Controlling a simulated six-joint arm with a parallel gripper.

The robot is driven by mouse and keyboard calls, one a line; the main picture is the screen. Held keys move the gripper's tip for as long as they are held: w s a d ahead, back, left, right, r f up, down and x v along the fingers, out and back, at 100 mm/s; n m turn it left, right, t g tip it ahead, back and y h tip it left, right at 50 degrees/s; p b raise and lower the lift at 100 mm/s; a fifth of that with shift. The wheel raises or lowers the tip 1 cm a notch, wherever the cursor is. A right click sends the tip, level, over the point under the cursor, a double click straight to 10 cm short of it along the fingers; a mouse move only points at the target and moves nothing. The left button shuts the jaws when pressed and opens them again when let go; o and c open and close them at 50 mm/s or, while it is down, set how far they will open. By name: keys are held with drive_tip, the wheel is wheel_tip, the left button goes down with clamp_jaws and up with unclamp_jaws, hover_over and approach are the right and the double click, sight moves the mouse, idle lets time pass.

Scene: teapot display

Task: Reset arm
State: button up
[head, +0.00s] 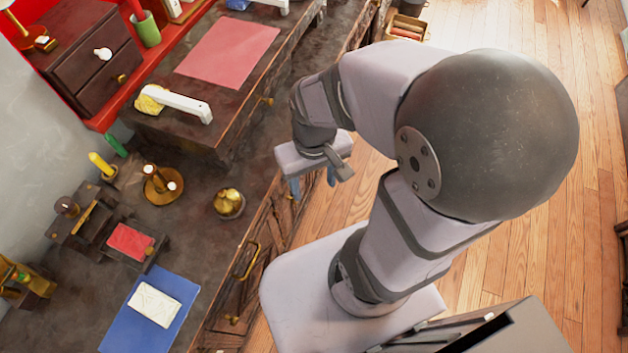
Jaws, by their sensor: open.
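My gripper (312,183) hangs at the end of my bent arm, near the front edge of the dark counter (190,222). Its bluish fingertips point down and are apart, with nothing seen between them. A gold teapot-like vessel (229,203) stands on the counter to the left of my gripper, clear of it. My gripper's body partly hides its fingers and the counter edge behind it.
A blue mat (140,322) with a white cloth (155,304), a small stand with a red top (130,241) and a brass candle holder (160,194) are on the counter. A raised shelf carries a pink mat (228,50) and a white handle-like bar (178,103). Wooden floor (590,200) lies open at right.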

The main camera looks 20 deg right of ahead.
idle(0.3)
wheel_tip(320, 180, up, 8)
drive_tip(key=p, duration=0.8)
idle(0.7)
